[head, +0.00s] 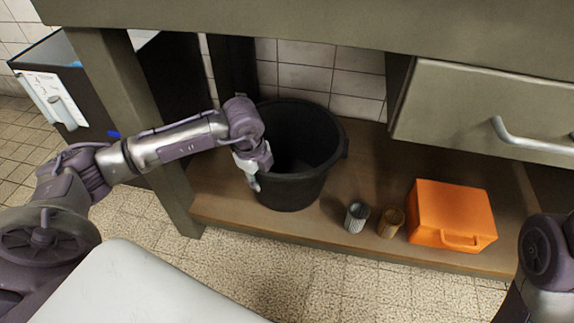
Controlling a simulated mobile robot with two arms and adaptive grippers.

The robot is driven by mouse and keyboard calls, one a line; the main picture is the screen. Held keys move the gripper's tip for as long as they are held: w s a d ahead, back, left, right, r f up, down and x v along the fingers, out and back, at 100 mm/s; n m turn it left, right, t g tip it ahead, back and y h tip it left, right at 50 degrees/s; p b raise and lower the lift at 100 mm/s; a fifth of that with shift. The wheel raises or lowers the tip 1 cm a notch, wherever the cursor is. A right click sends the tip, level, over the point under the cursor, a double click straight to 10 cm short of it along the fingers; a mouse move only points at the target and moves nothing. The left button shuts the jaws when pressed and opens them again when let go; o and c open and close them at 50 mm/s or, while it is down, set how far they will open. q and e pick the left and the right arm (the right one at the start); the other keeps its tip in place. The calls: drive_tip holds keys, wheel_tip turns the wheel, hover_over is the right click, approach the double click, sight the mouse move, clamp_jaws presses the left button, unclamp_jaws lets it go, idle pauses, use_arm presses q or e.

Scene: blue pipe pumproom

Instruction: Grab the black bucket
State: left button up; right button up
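The black bucket (309,172) stands upright on the wooden lower shelf of the workbench, open at the top and empty as far as I see. My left gripper (256,176) is at the bucket's left side, by its rim, pointing down. A pale finger shows against the outside of the bucket wall. The gripper overlaps the rim in the picture, and I cannot tell whether its fingers are closed on it. My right gripper is out of view; only part of my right arm shows at the lower right edge.
On the shelf (233,207), right of the bucket, stand a grey ribbed can (356,217), a brown can (391,222) and an orange box (452,211) with a handle. The bench top and a drawer (480,108) overhang the shelf. A bench leg (140,130) stands left of the bucket.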

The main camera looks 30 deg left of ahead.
use_arm(q)
drive_tip(key=shift+f, duration=0.25)
idle(0.3)
clamp_jaws()
drive_tip(key=shift+r, duration=0.1)
idle(0.4)
